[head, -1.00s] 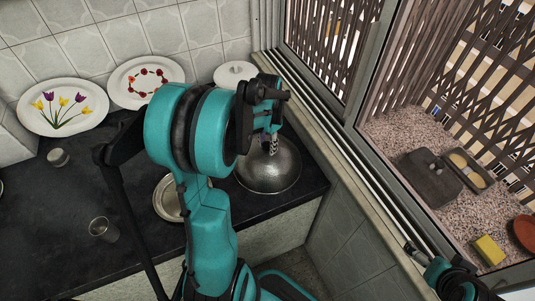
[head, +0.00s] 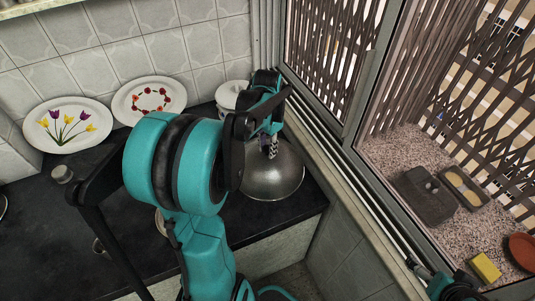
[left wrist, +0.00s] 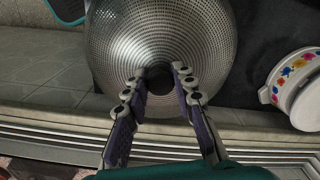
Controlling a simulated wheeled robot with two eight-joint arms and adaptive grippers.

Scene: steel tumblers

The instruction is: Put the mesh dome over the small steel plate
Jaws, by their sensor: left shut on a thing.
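The mesh dome (head: 272,182) is a grey perforated cover at the right end of the dark counter, near the window. It fills the upper middle of the left wrist view (left wrist: 205,45). My left gripper (head: 268,150) is above it, with its fingers closed around the dark knob at its top (left wrist: 158,78). I cannot tell whether the rim touches the counter. The small steel plate (head: 160,222) lies left of the dome; my left arm hides nearly all of it. Part of my right arm shows at the lower right (head: 447,284); its jaws are unclear.
A white lidded pot (head: 230,96) stands close behind the dome. Two decorated plates (head: 68,126) (head: 149,99) lean against the tiled wall. A steel tumbler (head: 62,174) stands at the left; another (head: 98,246) is mostly hidden. The window frame (head: 325,132) borders the dome's right side.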

